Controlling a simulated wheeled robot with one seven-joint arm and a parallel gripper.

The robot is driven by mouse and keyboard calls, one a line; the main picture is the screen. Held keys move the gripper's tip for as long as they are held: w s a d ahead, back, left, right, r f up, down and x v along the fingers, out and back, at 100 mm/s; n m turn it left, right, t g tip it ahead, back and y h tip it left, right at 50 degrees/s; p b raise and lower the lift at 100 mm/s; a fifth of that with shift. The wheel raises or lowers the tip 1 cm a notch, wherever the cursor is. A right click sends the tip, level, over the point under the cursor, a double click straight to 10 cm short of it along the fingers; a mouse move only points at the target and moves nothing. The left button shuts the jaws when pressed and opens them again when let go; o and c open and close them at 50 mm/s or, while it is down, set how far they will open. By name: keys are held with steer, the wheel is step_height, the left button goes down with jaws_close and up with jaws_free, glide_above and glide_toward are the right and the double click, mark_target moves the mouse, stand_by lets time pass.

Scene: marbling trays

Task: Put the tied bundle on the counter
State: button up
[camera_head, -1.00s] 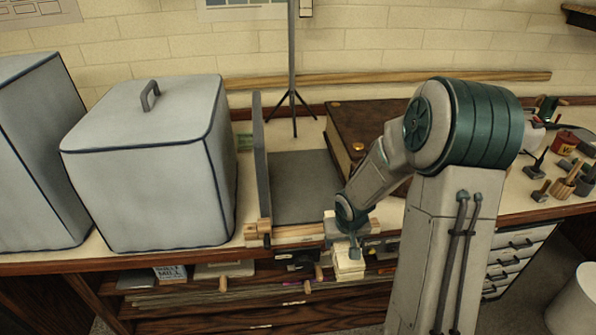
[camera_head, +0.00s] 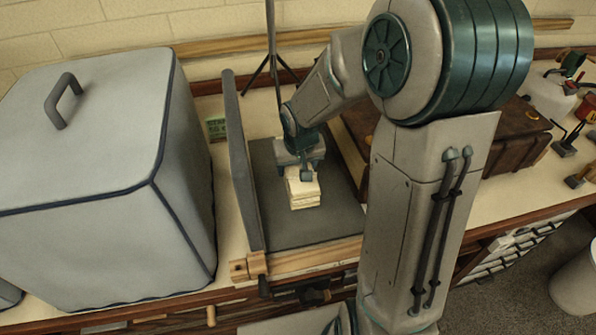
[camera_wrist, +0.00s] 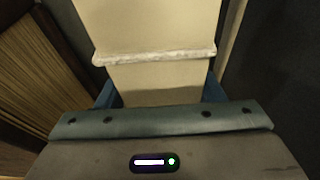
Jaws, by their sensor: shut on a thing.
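The tied bundle (camera_head: 303,194) is a cream stack of paper. In the wrist view the bundle (camera_wrist: 155,25) fills the top middle, with a pale tie band across it. My gripper (camera_head: 304,176) is shut on it, with a blue finger on each side in the wrist view (camera_wrist: 158,92). In the head view the bundle is over a dark grey flat surface (camera_head: 290,232) on the counter (camera_head: 206,105). I cannot tell whether the bundle touches that surface.
An upright grey panel (camera_head: 240,165) stands left of the bundle, with a large covered box (camera_head: 95,170) beyond it. A brown chest (camera_head: 520,135) is at the right, partly behind my arm. A black tripod stand (camera_head: 271,45) is behind. A wooden rail (camera_head: 305,258) lies in front.

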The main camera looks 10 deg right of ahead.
step_height(320, 180, down, 10)
steer(key=shift+r+b, duration=0.2)
steer(key=shift+b, duration=0.6)
steer(key=shift+f, duration=0.2)
steer(key=o, duration=1.3)
steer(key=shift+c, duration=0.2)
